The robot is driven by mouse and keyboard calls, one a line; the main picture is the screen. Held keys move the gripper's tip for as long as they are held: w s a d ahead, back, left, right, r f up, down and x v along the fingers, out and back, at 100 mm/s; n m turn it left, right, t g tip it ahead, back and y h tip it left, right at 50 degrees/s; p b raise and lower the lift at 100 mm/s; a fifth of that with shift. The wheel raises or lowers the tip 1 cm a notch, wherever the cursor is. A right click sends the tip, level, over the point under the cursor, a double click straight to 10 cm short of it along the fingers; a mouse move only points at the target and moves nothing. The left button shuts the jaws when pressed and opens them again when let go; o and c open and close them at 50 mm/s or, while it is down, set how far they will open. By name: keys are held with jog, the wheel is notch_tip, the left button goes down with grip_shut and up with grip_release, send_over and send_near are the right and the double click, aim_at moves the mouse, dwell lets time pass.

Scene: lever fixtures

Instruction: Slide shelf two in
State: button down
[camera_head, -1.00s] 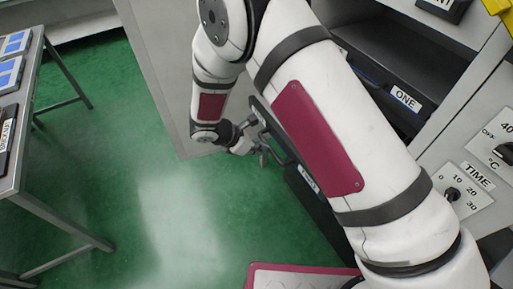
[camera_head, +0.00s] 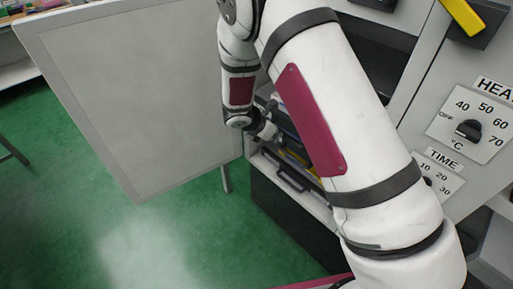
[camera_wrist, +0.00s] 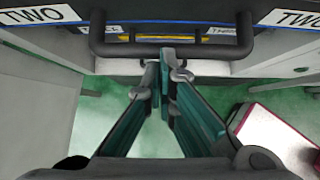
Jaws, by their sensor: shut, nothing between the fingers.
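In the head view my gripper (camera_head: 268,133) is at the cabinet front, and my arm hides most of shelf two. How far shelf two stands out is unclear.
The lower shelf, with a yellow strip (camera_wrist: 120,39), sits below shelf two. The open cabinet door (camera_head: 140,90) stands at left. The HEAT (camera_head: 468,130) and TIME (camera_head: 432,178) knobs are on the right panel. Green floor (camera_head: 150,235) is clear at lower left.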

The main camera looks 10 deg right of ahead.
jog(key=w+d, duration=0.1)
jog(key=d, duration=0.1)
jog(key=w+d+b, duration=0.1)
jog(key=w+d, duration=0.2)
jog(key=d, duration=0.1)
jog(key=shift+w+d+b, duration=0.15)
jog(key=shift+b, duration=0.2)
